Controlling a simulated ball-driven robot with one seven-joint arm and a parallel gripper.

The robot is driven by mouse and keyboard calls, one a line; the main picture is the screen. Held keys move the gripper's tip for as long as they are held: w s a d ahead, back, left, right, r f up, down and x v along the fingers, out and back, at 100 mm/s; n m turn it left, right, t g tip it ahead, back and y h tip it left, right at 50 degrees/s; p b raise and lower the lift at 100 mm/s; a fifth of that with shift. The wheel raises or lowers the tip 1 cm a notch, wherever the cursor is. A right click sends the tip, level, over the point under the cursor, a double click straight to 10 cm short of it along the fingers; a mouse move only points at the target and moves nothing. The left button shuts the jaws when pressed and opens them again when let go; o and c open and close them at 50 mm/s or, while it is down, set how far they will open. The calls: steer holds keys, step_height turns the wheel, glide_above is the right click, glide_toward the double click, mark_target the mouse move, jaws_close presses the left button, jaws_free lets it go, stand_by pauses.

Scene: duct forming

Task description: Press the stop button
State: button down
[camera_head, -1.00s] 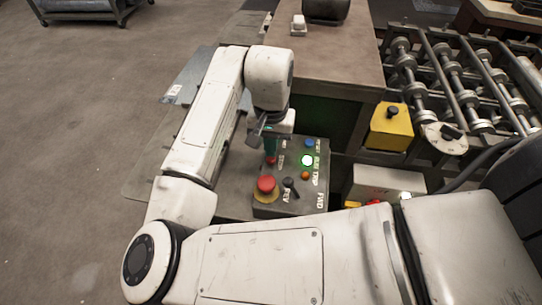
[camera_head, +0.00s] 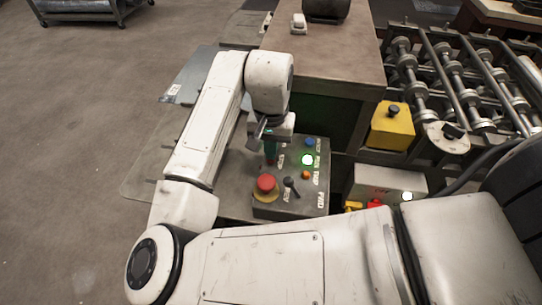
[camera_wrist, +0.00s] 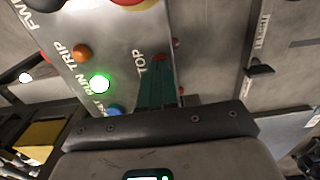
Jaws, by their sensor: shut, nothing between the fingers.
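The grey control panel (camera_head: 315,195) stands at the middle of the head view. My gripper (camera_head: 270,162) points down at its far left part, its teal fingers shut and empty. The small red stop button (camera_wrist: 158,57) shows only as a red edge at the fingertips (camera_wrist: 157,63) in the wrist view, next to lettering reading "TOP". The fingers hide most of it. I cannot tell whether they touch it or hover just above.
A large red mushroom button (camera_head: 266,184) on a yellow base is nearer. A black selector (camera_head: 290,187), orange lamp (camera_head: 305,175), lit green lamp (camera_head: 307,160) and blue button (camera_head: 309,142) share the panel. A yellow box (camera_head: 391,127) and rollers (camera_head: 450,80) stand right.

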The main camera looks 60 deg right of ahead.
steer(key=shift+f, duration=0.3)
steer(key=shift+r, duration=0.1)
step_height(320, 180, up, 7)
steer(key=p, duration=0.6)
stand_by(0.3)
stand_by(1.0)
